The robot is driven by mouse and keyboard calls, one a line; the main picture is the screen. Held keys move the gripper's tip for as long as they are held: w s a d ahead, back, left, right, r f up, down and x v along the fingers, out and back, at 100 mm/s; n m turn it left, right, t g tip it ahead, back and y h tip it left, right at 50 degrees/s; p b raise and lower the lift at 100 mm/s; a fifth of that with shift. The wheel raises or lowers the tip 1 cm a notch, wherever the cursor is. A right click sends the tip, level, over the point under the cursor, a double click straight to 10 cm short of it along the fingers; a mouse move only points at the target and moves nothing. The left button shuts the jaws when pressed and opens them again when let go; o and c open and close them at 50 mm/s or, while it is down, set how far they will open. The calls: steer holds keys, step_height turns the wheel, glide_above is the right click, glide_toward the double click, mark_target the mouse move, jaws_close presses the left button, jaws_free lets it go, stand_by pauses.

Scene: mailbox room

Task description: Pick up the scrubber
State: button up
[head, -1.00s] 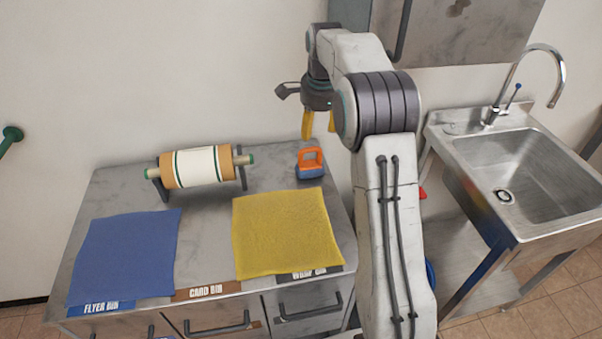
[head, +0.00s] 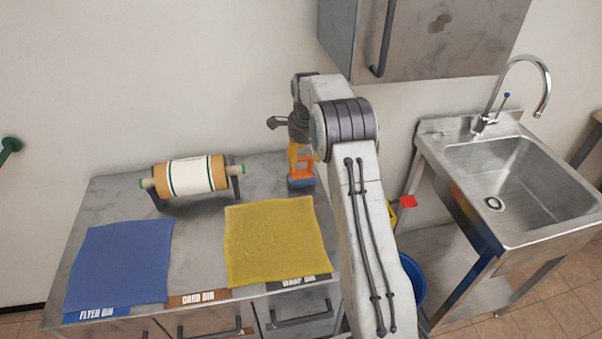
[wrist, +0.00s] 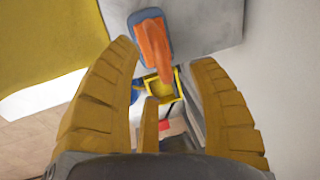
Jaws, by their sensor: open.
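The scrubber (head: 302,180) has a blue base and an orange loop handle. It stands upright on the back right part of the metal counter, behind the yellow cloth. My gripper (head: 298,152) is open just above it, its yellow fingers partly covering the handle in the head view. In the wrist view, the scrubber (wrist: 150,38) lies ahead, between and slightly beyond the spread fingertips of my gripper (wrist: 165,62). The handle is nearer the left fingertip. I cannot tell whether a finger touches it.
A yellow cloth (head: 275,245) and a blue cloth (head: 120,265) lie on the counter (head: 195,240). A paper roll on a stand (head: 190,176) is at the back. A wall cabinet (head: 440,35) hangs above. A sink (head: 520,180) stands right; a blue bucket (head: 412,280) is below.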

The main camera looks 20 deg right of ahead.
mark_target(303, 159)
steer(key=shift+w+d+f+p, duration=0.1)
steer(key=shift+w+f+p, duration=0.05)
steer(key=shift+f+p, duration=0.65)
steer(key=shift+w+f+p, duration=0.1)
steer(key=shift+f+p, duration=0.7)
steer(key=shift+c, duration=0.3)
steer(key=shift+r, duration=0.1)
jaws_close()
